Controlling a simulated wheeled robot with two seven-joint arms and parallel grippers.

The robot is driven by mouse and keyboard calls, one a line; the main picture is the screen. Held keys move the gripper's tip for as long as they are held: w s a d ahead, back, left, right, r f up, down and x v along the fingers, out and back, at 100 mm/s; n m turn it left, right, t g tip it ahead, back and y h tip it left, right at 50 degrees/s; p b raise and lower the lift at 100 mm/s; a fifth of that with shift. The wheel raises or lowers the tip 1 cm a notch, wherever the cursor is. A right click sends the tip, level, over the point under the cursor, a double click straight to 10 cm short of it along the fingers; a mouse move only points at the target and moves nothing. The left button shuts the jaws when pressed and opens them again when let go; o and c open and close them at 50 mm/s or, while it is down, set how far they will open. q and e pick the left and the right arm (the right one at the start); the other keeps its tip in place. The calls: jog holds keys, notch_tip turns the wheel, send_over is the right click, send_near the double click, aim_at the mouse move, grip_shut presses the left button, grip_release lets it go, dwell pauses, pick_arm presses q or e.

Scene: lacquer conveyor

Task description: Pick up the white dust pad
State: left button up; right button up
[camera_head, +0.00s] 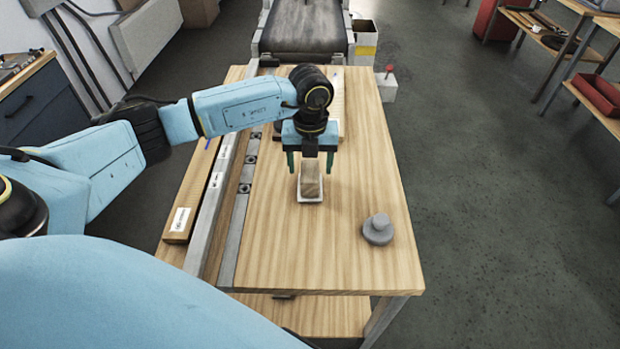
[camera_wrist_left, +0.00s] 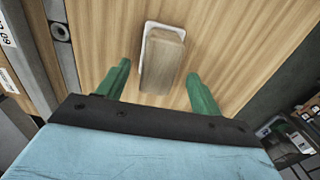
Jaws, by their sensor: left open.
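The white dust pad (camera_head: 309,199) lies on the wooden table with a wooden block handle (camera_head: 311,178) on top. In the left wrist view the handle (camera_wrist_left: 162,63) covers most of the pad, and the pad's white rim (camera_wrist_left: 149,28) shows along its far and left edges. My left gripper (camera_head: 310,162) is above the block, pointing down, with its green fingers apart. In the left wrist view my left gripper (camera_wrist_left: 158,85) has one finger on each side of the block, with gaps. Nothing is held. My right gripper is not in view.
A grey round knobbed object (camera_head: 378,229) stands on the table (camera_head: 290,260) to the right. A metal rail (camera_head: 217,195) and a labelled wooden strip (camera_head: 180,222) run along the left side. A conveyor (camera_head: 305,25) is at the far end. The near tabletop is clear.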

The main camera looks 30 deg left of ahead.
aim_at(310, 170)
pick_arm(q)
notch_tip(310, 170, down, 3)
jog(key=shift+r, duration=0.2)
jog(key=shift+f, duration=0.3)
jog(key=shift+c, duration=0.3)
jog(key=c, duration=1.1)
jog(key=shift+o, duration=0.2)
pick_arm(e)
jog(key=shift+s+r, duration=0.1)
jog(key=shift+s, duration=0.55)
pick_arm(q)
notch_tip(310, 170, up, 10)
jog(key=shift+r, duration=0.1)
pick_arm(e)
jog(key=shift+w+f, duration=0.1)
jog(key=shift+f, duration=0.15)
